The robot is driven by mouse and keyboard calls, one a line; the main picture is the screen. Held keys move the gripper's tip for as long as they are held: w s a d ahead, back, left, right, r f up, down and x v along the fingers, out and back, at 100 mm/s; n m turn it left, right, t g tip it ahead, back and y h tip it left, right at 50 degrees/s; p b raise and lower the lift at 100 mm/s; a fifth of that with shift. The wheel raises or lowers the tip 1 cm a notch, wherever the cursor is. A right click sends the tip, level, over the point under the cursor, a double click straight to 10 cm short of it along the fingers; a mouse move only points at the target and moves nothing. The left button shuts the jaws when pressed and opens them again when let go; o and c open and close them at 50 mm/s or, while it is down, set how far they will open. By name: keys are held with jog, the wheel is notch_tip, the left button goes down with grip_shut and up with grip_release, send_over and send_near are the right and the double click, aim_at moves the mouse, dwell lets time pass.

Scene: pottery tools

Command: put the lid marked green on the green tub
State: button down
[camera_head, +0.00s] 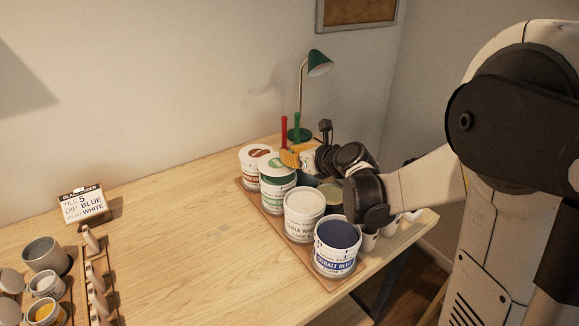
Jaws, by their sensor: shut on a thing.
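The green tub (277,196) is a white tub with a green label in the row on the wooden tray, and dark green shows at its top. The white lid with a green mark (276,160) is just above that tub, slightly tilted. My gripper (291,158) comes in from the right, its orange finger at the lid's right edge, shut on the lid. I cannot tell whether the lid touches the tub's rim.
A tub with a red-brown marked top (255,168) stands to the left. The chalk white tub (303,221) and cobalt blue tub (337,252) stand nearer. A green lamp (319,66) is behind. A sign (84,207) and small pots (44,256) are left; the middle table is clear.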

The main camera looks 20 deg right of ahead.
notch_tip(320, 180, down, 4)
jog(key=shift+r+b, duration=0.2)
jog(key=shift+b, duration=0.55)
jog(key=shift+r, duration=0.15)
jog(key=c, duration=1.9)
grip_release()
jog(key=shift+f, duration=0.2)
jog(key=o, duration=0.5)
jog(key=shift+c, duration=0.2)
